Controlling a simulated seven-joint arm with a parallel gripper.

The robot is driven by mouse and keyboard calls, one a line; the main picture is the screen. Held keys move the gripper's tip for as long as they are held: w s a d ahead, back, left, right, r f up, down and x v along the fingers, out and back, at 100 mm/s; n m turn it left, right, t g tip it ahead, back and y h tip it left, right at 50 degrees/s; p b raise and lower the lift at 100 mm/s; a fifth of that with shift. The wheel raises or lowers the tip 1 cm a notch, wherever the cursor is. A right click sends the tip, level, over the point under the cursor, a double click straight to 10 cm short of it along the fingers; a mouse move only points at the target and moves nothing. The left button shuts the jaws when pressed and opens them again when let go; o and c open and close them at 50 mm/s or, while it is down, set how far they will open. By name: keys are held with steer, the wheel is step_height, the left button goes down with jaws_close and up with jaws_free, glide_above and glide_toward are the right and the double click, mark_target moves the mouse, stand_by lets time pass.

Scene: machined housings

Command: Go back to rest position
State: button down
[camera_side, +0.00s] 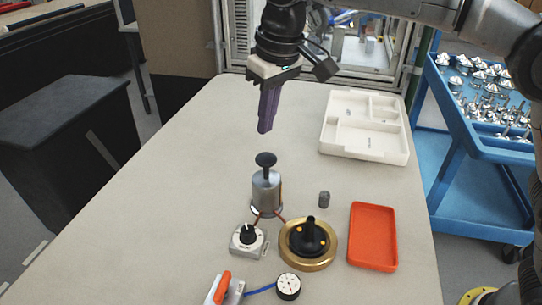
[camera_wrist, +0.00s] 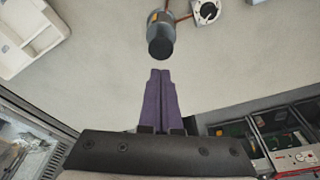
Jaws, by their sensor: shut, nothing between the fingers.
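My gripper (camera_side: 263,130) has purple fingers and hangs above the back part of the table, apart from everything on it. In the wrist view the two fingers (camera_wrist: 160,72) lie side by side, closed, with nothing between them. A metal cylinder with a black round-topped plunger (camera_side: 266,190) stands upright on the table, in front of and below my gripper. Its black top (camera_wrist: 160,47) shows just beyond the fingertips in the wrist view.
A white compartment tray (camera_side: 364,150) lies at the back right. An orange tray (camera_side: 373,238), a brass disc with a black knob (camera_side: 322,262), a grey plug (camera_side: 324,198), a dial box (camera_side: 247,241) and a gauge (camera_side: 288,286) sit near the front. The table's left side is clear.

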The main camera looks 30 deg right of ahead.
steer(key=shift+d, duration=0.2)
steer(key=s+d+r+m+t, duration=0.1)
steer(key=s+d+r+m, duration=0.1)
steer(key=s+d+r, duration=0.5)
steer(key=s+d+r+m+t, duration=0.15)
steer(key=s+d, duration=0.35)
steer(key=d, duration=0.7)
steer(key=s+d+f, duration=0.2)
steer(key=s+f, duration=0.6)
steer(key=s+d+f, duration=0.3)
steer(key=s+f, duration=0.4)
steer(key=s, duration=0.1)
steer(key=shift+s+d+f+t+h, duration=0.15)
steer(key=shift+d+f+t+h, duration=0.2)
steer(key=shift+f+t, duration=0.1)
steer(key=shift+r+n, duration=0.1)
steer(key=shift+n, duration=0.15)
